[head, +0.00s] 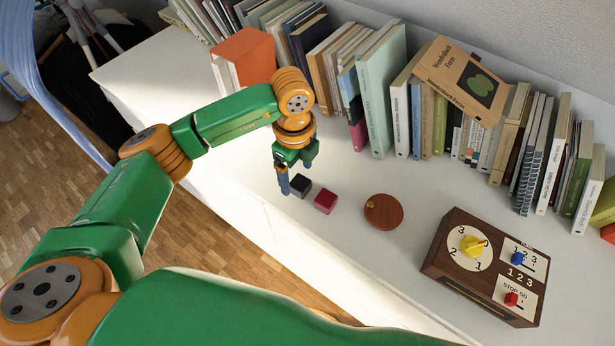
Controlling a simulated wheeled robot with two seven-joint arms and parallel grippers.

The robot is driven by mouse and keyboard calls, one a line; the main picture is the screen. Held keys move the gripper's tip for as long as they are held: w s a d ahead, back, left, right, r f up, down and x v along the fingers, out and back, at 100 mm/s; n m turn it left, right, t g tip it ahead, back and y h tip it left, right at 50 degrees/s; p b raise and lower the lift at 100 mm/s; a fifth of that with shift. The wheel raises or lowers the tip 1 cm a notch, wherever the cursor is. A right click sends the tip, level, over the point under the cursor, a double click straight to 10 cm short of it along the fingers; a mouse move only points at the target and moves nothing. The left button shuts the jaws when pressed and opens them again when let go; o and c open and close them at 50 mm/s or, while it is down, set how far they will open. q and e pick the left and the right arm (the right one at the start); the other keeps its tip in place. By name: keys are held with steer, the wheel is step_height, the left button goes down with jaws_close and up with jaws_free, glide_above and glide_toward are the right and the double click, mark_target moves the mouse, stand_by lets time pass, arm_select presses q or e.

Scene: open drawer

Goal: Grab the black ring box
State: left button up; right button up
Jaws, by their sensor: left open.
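The black ring box (301,186) is a small dark cube on the white cabinet top, near its front edge. A dark red box (325,201) of similar size sits just to its right. My left gripper (297,182) is open and points down over the black box. One blue-tipped finger shows at the box's left side; the other finger is at the back, partly behind the wrist. I cannot tell whether the fingers touch the box. My right gripper is not in view.
A round brown wooden disc (384,211) lies right of the red box. A wooden control box with a dial and switches (482,262) stands farther right. A row of books (380,90) lines the wall behind. The white top (170,80) is clear at the left.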

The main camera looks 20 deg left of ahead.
mark_target(300, 182)
arm_select(q)
steer(key=f, duration=0.4)
steer(key=shift+d, duration=0.25)
steer(key=shift+w+d+f, duration=0.1)
steer(key=shift+f, duration=0.05)
jaws_close()
